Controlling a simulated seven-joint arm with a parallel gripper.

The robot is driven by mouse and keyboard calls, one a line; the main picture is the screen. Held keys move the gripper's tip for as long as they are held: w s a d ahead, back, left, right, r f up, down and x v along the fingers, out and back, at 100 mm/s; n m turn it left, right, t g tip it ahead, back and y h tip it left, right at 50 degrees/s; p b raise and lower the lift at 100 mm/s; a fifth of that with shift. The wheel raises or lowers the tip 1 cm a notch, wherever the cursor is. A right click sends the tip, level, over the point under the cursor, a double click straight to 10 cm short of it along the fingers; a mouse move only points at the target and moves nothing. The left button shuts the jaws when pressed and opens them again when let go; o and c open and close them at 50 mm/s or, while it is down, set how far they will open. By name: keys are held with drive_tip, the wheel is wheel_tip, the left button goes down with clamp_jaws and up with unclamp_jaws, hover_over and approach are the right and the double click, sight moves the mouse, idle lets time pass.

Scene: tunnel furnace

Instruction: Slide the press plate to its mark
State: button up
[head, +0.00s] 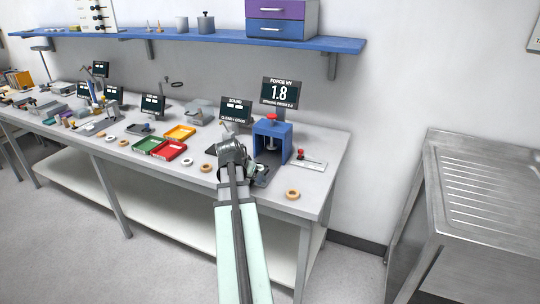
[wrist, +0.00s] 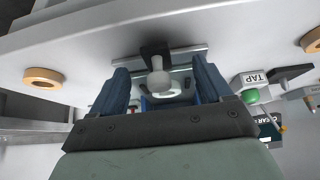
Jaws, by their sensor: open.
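My gripper (wrist: 160,75) is open, with its two blue fingers apart in the wrist view. Between them is a grey rounded knob (wrist: 158,78) on a dark block (wrist: 155,50), which I take for the press plate's handle; I cannot tell if the fingers touch it. A pale rail (wrist: 190,56) runs beside the block. In the head view the blue press (head: 287,137) stands near the bench's right end, and my arm ends just left of it. A dark plate (head: 263,178) shows low in front of the press, partly hidden by my arm. I cannot make out the mark.
The force display (head: 280,93) behind the press reads 1.8. A red-knobbed slider on a white plate (head: 310,164) stands right of it. A tan ring (head: 293,194) lies near the front edge. Red (head: 167,149) and green (head: 147,145) trays stand to the left.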

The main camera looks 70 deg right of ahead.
drive_tip(key=o, duration=0.3)
drive_tip(key=shift+v, duration=3.5)
drive_tip(key=w+a+f+n+y, duration=0.25)
drive_tip(key=w+a+f, duration=0.25)
drive_tip(key=a+f, duration=0.55)
drive_tip(key=w+a+f+n+y, duration=0.1)
drive_tip(key=w+a+f+n, duration=0.35)
drive_tip(key=a+f, duration=0.65)
drive_tip(key=s+a+f+n+g+y, duration=0.2)
drive_tip(key=a+f+n, duration=0.2)
drive_tip(key=a+f, duration=1.15)
drive_tip(key=s+a+f+n+g, duration=0.1)
drive_tip(key=s+a+f+n, duration=0.1)
drive_tip(key=s+a+f, duration=0.3)
drive_tip(key=s+a+f+n+g, duration=0.2)
drive_tip(key=s+a+f, duration=0.4)
drive_tip(key=s+a, duration=0.1)
drive_tip(key=s+a+f+n+g+y, duration=0.1)
drive_tip(key=s+a+f+n, duration=0.2)
drive_tip(key=s+a+f, duration=0.2)
drive_tip(key=shift+s+a+f+g, duration=0.1)
drive_tip(key=shift+s+a+g, duration=0.15)
drive_tip(key=shift+s, duration=0.65)
drive_tip(key=shift+s+a+f+g, duration=0.15)
drive_tip(key=shift+s+a, duration=0.15)
drive_tip(key=shift+s, duration=0.55)
